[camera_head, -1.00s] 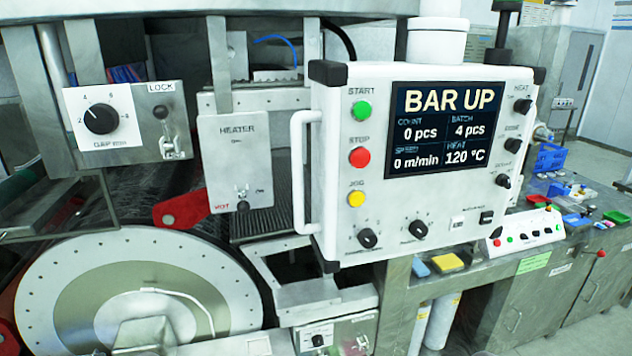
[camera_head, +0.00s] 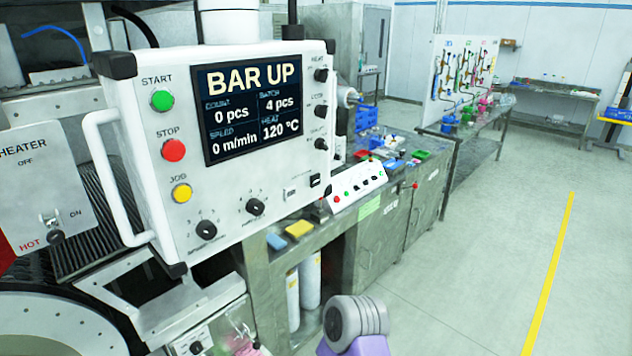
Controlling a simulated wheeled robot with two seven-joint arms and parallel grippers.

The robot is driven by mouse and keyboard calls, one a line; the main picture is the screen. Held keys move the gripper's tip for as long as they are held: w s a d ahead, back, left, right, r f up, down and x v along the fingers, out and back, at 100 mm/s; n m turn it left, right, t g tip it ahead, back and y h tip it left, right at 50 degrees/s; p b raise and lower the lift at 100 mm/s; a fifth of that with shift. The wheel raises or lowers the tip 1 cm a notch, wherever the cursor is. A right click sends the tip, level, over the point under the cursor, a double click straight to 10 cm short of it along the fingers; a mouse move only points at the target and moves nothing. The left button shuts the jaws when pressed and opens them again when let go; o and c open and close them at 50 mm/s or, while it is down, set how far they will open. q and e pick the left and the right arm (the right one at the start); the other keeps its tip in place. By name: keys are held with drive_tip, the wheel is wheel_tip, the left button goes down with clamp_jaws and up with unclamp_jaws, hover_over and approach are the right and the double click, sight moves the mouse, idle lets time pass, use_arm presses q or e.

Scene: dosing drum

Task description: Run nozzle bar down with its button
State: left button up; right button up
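The white control panel (camera_head: 219,190) stands at the left. Its screen (camera_head: 252,106) reads BAR UP, 0 pcs, batch 4 pcs, 0 m/min and 120 °C. A green START button (camera_head: 162,100), a red STOP button (camera_head: 173,150) and a yellow JOG button (camera_head: 181,193) run down its left side. A small black control (camera_head: 315,180) sits at its lower right; its label is too small to read. A low white button box (camera_head: 355,187) with several coloured buttons lies behind it on the bench. The nozzle bar cannot be made out. Neither gripper is in view.
A heater box (camera_head: 42,190) and part of a round drum (camera_head: 45,325) are at the left edge. The steel bench (camera_head: 355,240) runs back to the right, holding blue and yellow blocks and bins. A grey and purple part of mine shows at bottom centre. The floor at right is clear.

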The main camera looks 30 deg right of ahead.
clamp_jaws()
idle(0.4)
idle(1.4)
